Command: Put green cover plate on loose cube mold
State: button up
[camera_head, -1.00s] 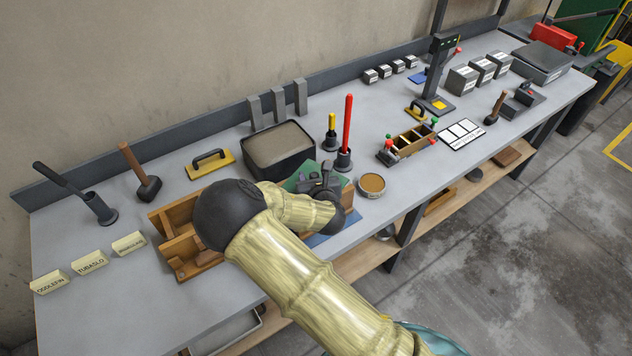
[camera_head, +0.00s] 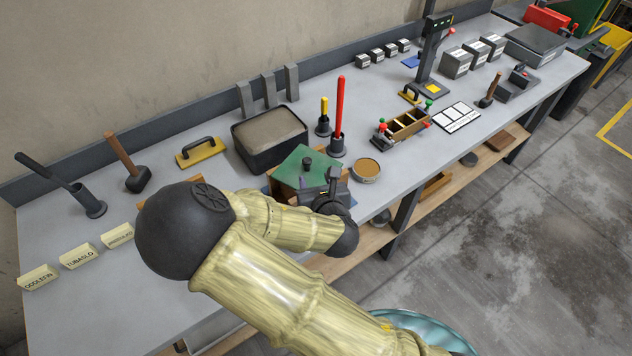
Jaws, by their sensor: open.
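The green cover plate (camera_head: 298,160) with its dark knob lies roughly flat over a wooden box-like mold (camera_head: 280,190) near the front edge of the bench. The mold is mostly hidden by the plate and my arm, so I cannot tell exactly how the plate is seated. My gripper (camera_head: 330,180) is open at the front right side of the plate. It appears apart from the knob, and its fingers are partly hard to make out.
A dark tub of grey material (camera_head: 270,137) stands behind the plate. A red-handled tool (camera_head: 341,110) and a round tin (camera_head: 365,170) stand to the right. A three-compartment mold (camera_head: 408,124) is farther right. My arm covers the bench at front left.

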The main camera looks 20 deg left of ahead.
dwell(0.7)
jog(key=d+f+m+g+h, duration=0.2)
jog(key=d+m+g+h, duration=0.35)
jog(key=d+m, duration=1.4)
jog(key=s+d+r+m+g, duration=0.2)
jog(key=s+d+r+m, duration=0.2)
jog(key=m, duration=0.7)
jog(key=s+d+r+m+g, duration=0.2)
jog(key=s+d+r+m, duration=0.3)
jog(key=m, duration=0.6)
jog(key=shift+s+r, duration=0.2)
jog(key=shift+s, duration=0.45)
jog(key=shift+h, duration=0.25)
